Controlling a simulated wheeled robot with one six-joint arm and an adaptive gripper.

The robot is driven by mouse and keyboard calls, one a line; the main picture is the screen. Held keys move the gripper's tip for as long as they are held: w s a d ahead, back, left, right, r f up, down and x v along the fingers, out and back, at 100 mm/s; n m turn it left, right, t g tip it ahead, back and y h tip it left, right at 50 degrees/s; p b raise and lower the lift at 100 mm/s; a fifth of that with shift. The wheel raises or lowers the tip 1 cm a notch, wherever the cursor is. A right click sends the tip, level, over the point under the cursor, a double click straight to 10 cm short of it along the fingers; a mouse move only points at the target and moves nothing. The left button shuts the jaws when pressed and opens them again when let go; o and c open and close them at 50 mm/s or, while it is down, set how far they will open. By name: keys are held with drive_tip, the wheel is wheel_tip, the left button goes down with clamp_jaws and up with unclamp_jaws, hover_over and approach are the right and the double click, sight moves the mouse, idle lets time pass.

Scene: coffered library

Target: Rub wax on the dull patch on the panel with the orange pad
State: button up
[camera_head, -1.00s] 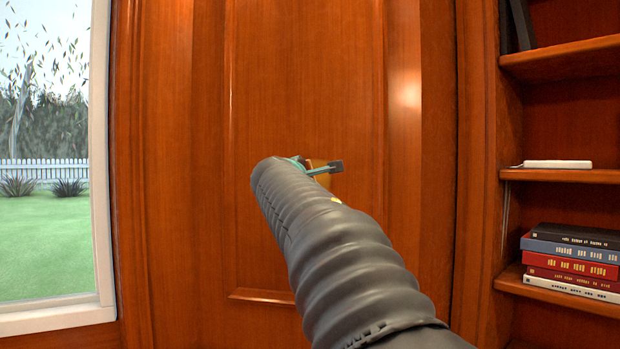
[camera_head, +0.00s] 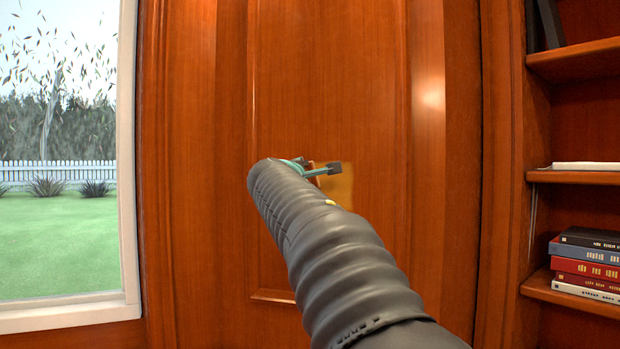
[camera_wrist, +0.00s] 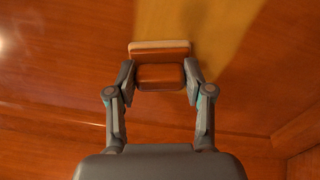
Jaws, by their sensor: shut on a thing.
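The wooden panel (camera_head: 330,100) stands upright in front of me. The dull patch (camera_head: 341,184) is a yellowish area on it, partly hidden behind my arm and gripper. In the wrist view the patch (camera_wrist: 215,28) runs upward at the top, beside and behind the pad. My gripper (camera_wrist: 160,80) is shut on the orange pad (camera_wrist: 160,76), a brown-orange block with a paler front layer. The pad is at the panel, over the patch's left side; I cannot tell if it touches. In the head view my gripper (camera_head: 322,170) mostly hides the pad.
A raised moulding (camera_head: 425,120) frames the panel on the right. A bookcase (camera_head: 583,58) with several stacked books (camera_head: 588,262) stands at the far right. A window (camera_head: 60,200) with a pale frame is at the left. The panel around the patch is clear.

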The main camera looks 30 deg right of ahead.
drive_tip(key=w+a, duration=0.3)
drive_tip(key=a, duration=0.1)
drive_tip(key=shift+w+p, duration=0.25)
drive_tip(key=shift+p, duration=0.05)
drive_tip(key=shift+s, duration=0.1)
idle(0.4)
drive_tip(key=shift+b+v, duration=1.25)
drive_tip(key=shift+v, duration=1.65)
drive_tip(key=b+v, duration=0.1)
drive_tip(key=v, duration=0.2)
